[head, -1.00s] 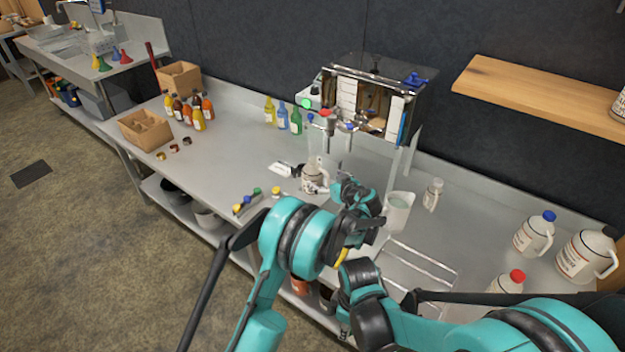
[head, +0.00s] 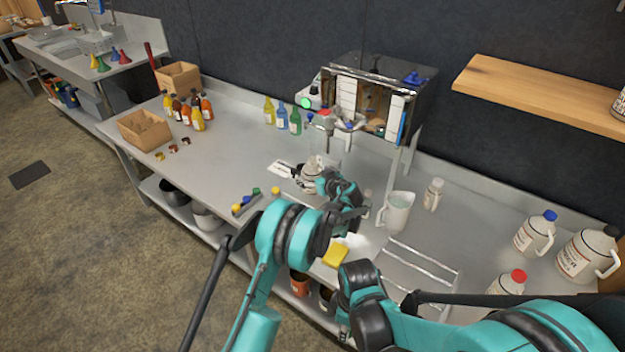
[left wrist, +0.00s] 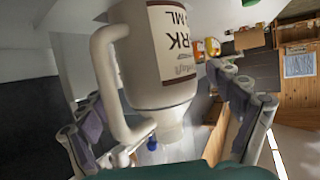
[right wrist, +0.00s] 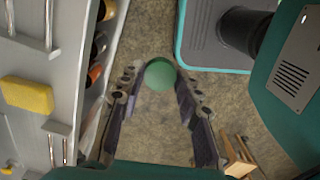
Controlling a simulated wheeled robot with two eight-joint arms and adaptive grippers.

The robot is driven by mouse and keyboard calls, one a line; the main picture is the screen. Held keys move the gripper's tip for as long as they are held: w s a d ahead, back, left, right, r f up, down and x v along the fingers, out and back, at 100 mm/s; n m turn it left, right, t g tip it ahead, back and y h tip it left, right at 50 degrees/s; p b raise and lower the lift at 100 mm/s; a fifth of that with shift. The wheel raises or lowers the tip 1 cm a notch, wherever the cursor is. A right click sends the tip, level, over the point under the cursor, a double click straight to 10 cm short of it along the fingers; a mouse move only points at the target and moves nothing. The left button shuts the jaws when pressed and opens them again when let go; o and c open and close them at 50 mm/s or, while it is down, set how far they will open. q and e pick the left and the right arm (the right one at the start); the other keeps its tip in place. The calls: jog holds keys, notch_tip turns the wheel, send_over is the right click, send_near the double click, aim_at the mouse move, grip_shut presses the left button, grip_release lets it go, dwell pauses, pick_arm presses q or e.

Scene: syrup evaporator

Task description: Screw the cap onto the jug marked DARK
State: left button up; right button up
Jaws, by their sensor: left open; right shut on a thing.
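The jug marked DARK (head: 311,176) is a white jug with a handle, near the middle of the bench below the metal evaporator. In the left wrist view the jug (left wrist: 173,75) appears upside down, with part of its label reading "RK". My left gripper (left wrist: 160,105) is open, its fingers on either side of the jug's upper part and handle; contact is unclear. The jug's mouth is partly hidden. My right gripper (right wrist: 157,85) is shut on a round green cap (right wrist: 160,74), held over the floor in front of the bench. The right fingers are hidden in the head view.
A yellow sponge (head: 335,255) lies near the front edge beside a wire rack (head: 420,268). Coloured caps (head: 246,201) sit left of the jug. The evaporator (head: 375,100) stands behind.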

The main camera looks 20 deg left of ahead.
aim_at(313, 159)
pick_arm(q)
jog(key=shift+w+a+f, duration=0.15)
jog(key=shift+w+a, duration=0.1)
jog(key=shift+w, duration=0.05)
